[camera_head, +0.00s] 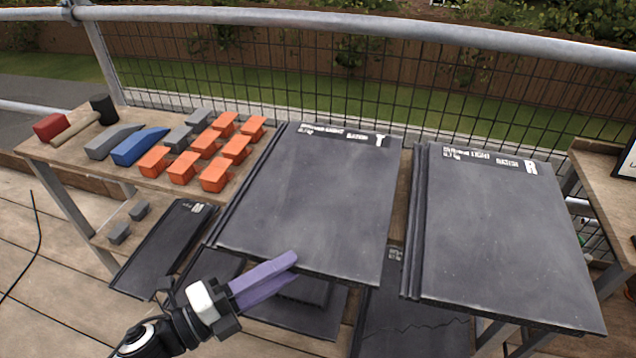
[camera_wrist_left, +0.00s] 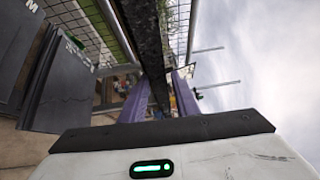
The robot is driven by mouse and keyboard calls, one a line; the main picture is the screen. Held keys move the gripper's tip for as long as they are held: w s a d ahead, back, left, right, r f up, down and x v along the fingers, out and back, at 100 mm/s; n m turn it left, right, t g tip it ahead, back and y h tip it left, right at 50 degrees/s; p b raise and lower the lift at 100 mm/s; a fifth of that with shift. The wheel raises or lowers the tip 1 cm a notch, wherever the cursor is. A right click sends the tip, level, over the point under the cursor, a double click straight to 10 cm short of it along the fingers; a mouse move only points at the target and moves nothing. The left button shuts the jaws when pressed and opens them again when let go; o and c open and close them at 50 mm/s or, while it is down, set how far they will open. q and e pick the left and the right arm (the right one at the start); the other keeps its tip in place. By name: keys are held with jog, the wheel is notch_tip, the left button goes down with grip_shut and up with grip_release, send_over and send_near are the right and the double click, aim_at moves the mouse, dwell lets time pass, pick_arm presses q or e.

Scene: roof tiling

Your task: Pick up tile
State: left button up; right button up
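A large dark grey tile (camera_head: 318,200) lies on the table in the middle of the head view, with white lettering along its far edge. A second similar tile (camera_head: 495,235) lies to its right. My left gripper (camera_head: 272,279), with purple fingers, is at the front edge of the middle tile. In the left wrist view the dark tile edge (camera_wrist_left: 151,45) runs between its two fingers (camera_wrist_left: 160,95), with some gap visible beside it. The fingers look open around the edge. The lower finger's contact is hidden. My right gripper is not in view.
Several orange blocks (camera_head: 205,145), a blue wedge (camera_head: 140,146), grey pieces and a mallet (camera_head: 103,110) lie at the table's left. More dark tiles (camera_head: 165,247) lie on the lower shelf. A metal rail and mesh fence (camera_head: 350,85) stand behind the table.

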aim_at(302, 252)
pick_arm(q)
jog(key=x, duration=0.5)
jog(key=shift+w+a, duration=0.2)
jog(key=shift+a, duration=0.05)
grip_shut()
dwell(1.0)
jog(key=shift+r, duration=0.2)
